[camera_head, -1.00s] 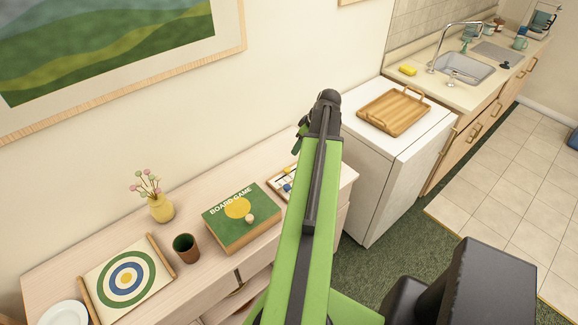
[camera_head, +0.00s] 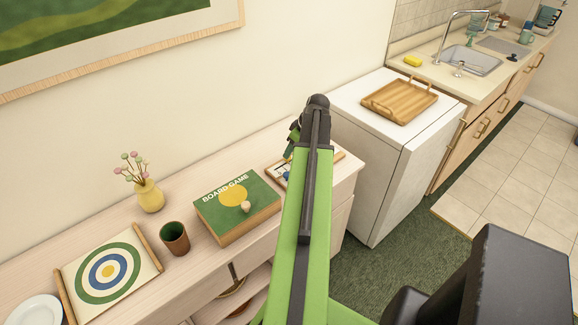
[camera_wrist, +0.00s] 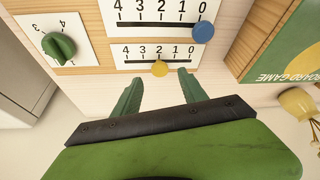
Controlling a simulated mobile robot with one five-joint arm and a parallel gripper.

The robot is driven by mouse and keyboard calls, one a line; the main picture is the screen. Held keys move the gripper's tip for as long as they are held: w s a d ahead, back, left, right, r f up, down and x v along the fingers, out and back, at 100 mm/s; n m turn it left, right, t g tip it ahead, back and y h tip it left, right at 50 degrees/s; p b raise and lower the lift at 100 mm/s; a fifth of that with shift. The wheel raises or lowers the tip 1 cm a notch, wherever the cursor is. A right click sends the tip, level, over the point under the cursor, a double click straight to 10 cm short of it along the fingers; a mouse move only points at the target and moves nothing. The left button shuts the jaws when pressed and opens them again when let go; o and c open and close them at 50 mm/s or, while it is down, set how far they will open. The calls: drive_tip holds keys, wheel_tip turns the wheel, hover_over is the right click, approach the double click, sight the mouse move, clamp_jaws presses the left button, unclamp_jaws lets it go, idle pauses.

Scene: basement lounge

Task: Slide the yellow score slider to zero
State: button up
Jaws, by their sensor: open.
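The yellow score slider (camera_wrist: 160,68) is a round knob on the lower track of a white scoreboard (camera_wrist: 122,54), below about the 2 of a 4-to-0 scale, with 0 at the right end. My gripper (camera_wrist: 159,76) is open, one green fingertip on either side just short of the yellow slider; I cannot tell whether they touch the board. In the head view my gripper (camera_head: 294,142) is over the board (camera_head: 279,168), which my arm partly hides. The yellow slider cannot be made out there.
A blue slider (camera_wrist: 203,32) sits at 0 on the upper track. A green dial (camera_wrist: 59,46) is on the board's left. A board game box (camera_head: 236,207) lies close by. A cup (camera_head: 174,238), vase (camera_head: 150,197) and target board (camera_head: 108,270) stand farther along the cabinet.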

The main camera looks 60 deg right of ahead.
drive_tip(key=b+x, duration=0.2)
drive_tip(key=x, duration=0.2)
drive_tip(key=shift+s, duration=0.1)
drive_tip(key=shift+r, duration=0.15)
drive_tip(key=shift+c, duration=0.3)
clamp_jaws()
idle(0.8)
